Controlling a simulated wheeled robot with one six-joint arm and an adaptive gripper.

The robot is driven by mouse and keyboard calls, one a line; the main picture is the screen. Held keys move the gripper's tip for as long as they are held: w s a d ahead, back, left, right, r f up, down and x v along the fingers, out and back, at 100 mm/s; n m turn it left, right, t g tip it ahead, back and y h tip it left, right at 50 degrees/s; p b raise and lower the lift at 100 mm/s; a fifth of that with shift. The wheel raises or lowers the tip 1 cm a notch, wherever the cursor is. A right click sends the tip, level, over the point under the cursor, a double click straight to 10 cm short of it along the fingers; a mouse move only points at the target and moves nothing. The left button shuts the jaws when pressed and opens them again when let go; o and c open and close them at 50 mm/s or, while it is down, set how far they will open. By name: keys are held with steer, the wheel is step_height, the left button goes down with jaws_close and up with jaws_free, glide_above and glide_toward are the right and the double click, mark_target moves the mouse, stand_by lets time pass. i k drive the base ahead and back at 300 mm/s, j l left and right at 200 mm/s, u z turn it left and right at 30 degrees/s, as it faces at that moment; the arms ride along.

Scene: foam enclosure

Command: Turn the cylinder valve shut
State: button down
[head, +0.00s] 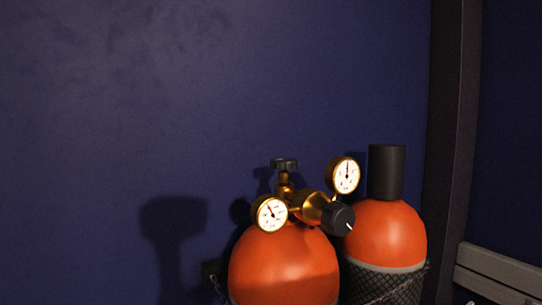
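The orange gas cylinder (284,262) stands upright at the lower middle of the head view, its lower part cut off by the frame. Its valve has a small black handwheel (284,164) on top of a brass valve body (284,186). A brass regulator (312,207) with a black knob (339,218) is fitted to the valve. It carries two white-faced gauges, one at the left (270,213) and one higher at the right (344,175). Both gauges show dark needles. My gripper does not show in the head view.
A second orange cylinder (384,233) with a black cap (386,172) and dark netting (383,285) stands close at the right. A dark blue wall (200,90) is behind. A dark post (452,130) and a grey rail (500,268) are at the right. The space above the handwheel looks clear.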

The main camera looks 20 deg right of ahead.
mark_target(283, 164)
steer(key=i+l+u, duration=0.25)
steer(key=l, duration=0.3)
steer(key=i+l+u, duration=0.1)
steer(key=l, duration=0.2)
steer(key=j+u, duration=0.3)
steer(key=u, duration=0.15)
steer(key=i+j+u, duration=0.15)
steer(key=u, duration=0.25)
steer(key=j, duration=0.15)
